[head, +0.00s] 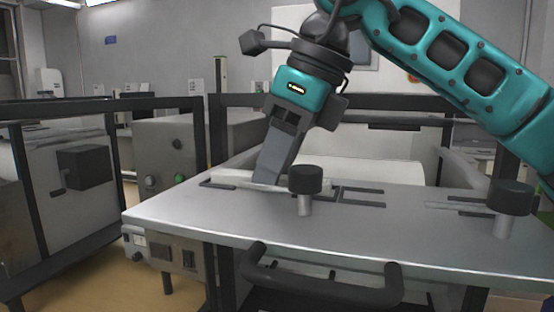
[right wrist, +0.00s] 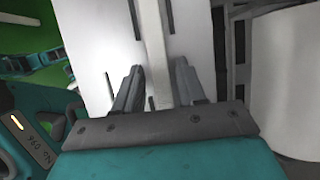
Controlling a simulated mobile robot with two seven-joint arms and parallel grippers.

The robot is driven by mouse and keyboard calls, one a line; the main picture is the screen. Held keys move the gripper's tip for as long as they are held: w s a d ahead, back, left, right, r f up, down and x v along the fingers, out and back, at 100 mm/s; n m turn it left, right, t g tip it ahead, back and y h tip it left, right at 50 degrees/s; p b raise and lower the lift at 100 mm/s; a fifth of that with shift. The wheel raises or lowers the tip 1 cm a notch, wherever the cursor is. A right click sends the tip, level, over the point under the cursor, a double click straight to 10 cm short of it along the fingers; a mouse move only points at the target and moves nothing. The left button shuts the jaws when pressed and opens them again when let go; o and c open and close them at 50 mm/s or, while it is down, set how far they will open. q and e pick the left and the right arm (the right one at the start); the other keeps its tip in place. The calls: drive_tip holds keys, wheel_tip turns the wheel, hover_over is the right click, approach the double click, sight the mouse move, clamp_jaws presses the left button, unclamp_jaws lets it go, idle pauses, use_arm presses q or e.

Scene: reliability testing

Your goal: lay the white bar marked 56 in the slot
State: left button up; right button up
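A long white bar (head: 235,179) lies on the grey metal table top, beside the dark slot outlines (head: 362,196). No marking 56 is readable on it. My right gripper (head: 268,184) points down at the bar, with its fingertips close to the table surface. In the right wrist view, the white bar (right wrist: 154,45) runs lengthwise between the two fingers of my right gripper (right wrist: 158,75). A narrow gap seems to show on each side, so the fingers look open around it. The bar's near end is hidden by the gripper body. My left gripper is not in view.
Two black knobs on metal posts, one near the middle (head: 305,180) and one at the right (head: 510,197), stand up from the table top (head: 200,212). A dark handle (head: 325,288) sits at the front edge. Dark frame rails (head: 110,104) stand behind.

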drive_tip(key=shift+o, duration=0.6)
drive_tip(key=shift+d+r, duration=0.1)
drive_tip(key=shift+r, duration=0.35)
drive_tip(key=p+v, duration=0.2)
drive_tip(key=v, duration=0.9)
drive_tip(key=shift+r, duration=0.25)
